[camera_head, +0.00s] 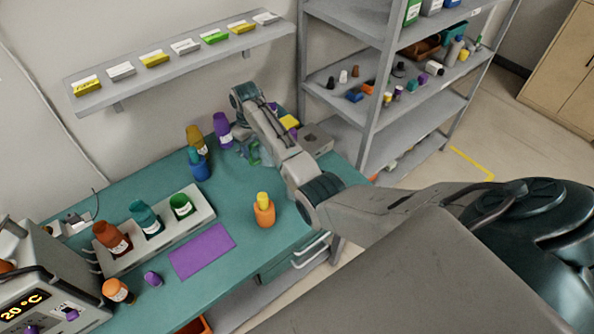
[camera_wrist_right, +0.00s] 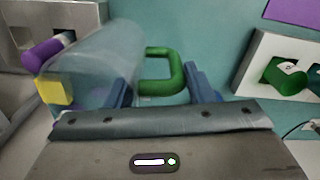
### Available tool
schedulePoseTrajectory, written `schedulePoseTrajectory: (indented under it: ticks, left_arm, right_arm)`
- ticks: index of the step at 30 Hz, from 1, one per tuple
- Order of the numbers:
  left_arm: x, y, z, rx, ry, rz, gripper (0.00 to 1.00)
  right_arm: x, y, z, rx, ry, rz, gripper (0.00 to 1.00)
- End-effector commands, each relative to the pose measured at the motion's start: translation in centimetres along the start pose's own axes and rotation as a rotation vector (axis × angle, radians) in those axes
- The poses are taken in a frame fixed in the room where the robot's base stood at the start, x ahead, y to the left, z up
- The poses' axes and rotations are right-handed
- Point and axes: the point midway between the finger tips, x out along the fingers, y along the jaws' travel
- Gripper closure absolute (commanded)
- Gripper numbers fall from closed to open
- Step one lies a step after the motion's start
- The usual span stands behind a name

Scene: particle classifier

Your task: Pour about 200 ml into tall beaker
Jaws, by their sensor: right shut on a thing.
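My right arm enters the head view from the right and reaches over the back of the bench. In the right wrist view my right gripper (camera_wrist_right: 163,88) is shut on a green handle (camera_wrist_right: 165,70) between its blue fingers. A clear beaker-like vessel (camera_wrist_right: 100,60) adjoins the handle. I cannot tell whether it is the tall beaker, or whether it holds liquid. In the head view only a bit of the green handle (camera_head: 252,153) shows beside my arm; the fingertips are hard to make out. My left gripper is not in view.
A yellow piece (camera_head: 289,122) and a grey box (camera_head: 318,141) stand by my right arm. A blue bottle (camera_head: 200,167) and a purple bottle (camera_head: 222,131) stand at the back. An orange bottle (camera_head: 264,213), purple mat (camera_head: 190,262) and white rack (camera_head: 160,242) are nearer.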

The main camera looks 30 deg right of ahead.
Motion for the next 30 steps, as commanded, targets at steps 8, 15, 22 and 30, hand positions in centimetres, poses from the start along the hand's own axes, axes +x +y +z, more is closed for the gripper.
schedulePoseTrajectory:
  ticks: [8, 15, 22, 30]
  left_arm:
    - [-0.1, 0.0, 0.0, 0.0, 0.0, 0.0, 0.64]
    - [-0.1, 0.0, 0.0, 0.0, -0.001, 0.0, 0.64]
    - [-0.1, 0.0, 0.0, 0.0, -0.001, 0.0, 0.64]
    - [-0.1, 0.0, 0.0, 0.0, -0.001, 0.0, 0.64]
  right_arm:
    - [0.1, 0.0, 0.3, 0.004, 0.039, 0.005, 1.0]
    - [0.7, 0.0, 1.1, 0.005, 0.144, 0.018, 1.0]
    - [0.7, -0.2, 2.1, 0.003, 0.259, 0.031, 1.0]
    - [0.5, -0.3, 2.7, 0.004, 0.338, 0.039, 1.0]
